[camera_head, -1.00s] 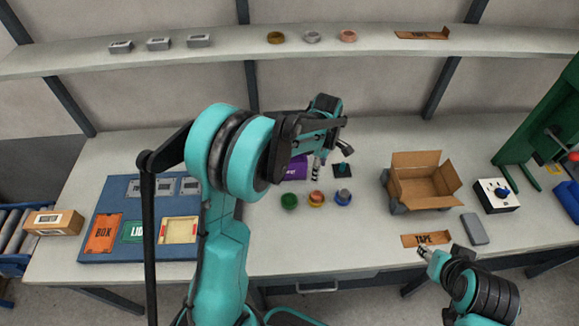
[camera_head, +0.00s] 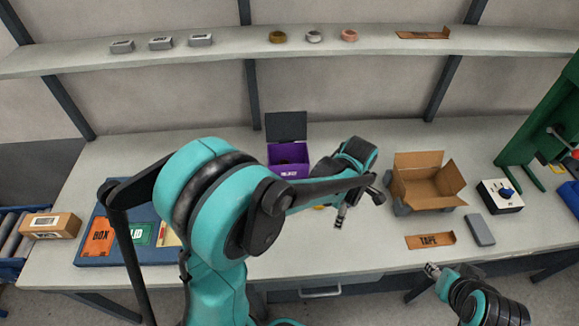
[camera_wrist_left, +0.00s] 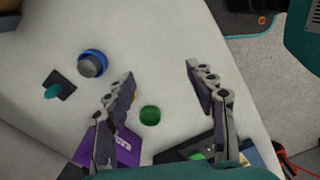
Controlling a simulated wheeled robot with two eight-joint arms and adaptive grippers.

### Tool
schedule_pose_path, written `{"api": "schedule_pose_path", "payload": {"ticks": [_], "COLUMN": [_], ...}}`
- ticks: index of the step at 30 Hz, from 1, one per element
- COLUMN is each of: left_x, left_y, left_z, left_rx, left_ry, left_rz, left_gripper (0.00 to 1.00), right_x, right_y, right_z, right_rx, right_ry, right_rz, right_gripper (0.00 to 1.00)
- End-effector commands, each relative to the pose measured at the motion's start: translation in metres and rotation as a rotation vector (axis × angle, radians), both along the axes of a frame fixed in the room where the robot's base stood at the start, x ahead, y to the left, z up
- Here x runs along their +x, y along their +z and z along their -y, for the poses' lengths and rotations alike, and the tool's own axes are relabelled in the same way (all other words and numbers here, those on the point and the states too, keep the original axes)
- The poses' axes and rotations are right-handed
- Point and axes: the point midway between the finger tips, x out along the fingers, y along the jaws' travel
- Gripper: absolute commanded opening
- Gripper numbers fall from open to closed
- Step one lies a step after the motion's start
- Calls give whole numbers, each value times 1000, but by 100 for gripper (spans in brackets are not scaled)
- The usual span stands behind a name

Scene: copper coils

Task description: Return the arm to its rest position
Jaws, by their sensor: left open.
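My left arm reaches from the left over the table in the head view, and its gripper (camera_head: 341,222) hangs above the middle of the table. In the left wrist view the two fingers (camera_wrist_left: 163,92) are spread with nothing between them.
A purple box (camera_head: 289,170) with a raised dark lid stands behind my left arm. A blue board (camera_head: 92,256) lies left. A shelf (camera_head: 230,45) runs above.

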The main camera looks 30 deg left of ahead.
Motion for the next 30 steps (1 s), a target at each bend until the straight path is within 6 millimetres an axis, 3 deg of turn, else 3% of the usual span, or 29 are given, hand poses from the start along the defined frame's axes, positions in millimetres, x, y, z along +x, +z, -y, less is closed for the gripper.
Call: {"api": "schedule_pose_path", "payload": {"ticks": [12,16,24,30], "left_x": [0,-6,-45,-80], "left_y": [1,8,37,41], "left_z": [0,-8,-45,-71], "left_rx": [-1,-6,57,227], "left_ry": [-7,-103,-673,-1136], "left_rz": [3,39,253,398], "left_gripper": [56,56,56,56], "right_x": [0,0,0,0], "right_y": [0,-7,-36,-57], "right_z": [0,0,0,0], "right_rx": [0,0,0,0], "right_ry": [0,0,0,0], "right_rz": [0,0,0,0], "right_gripper": [40,40,40,40]}}
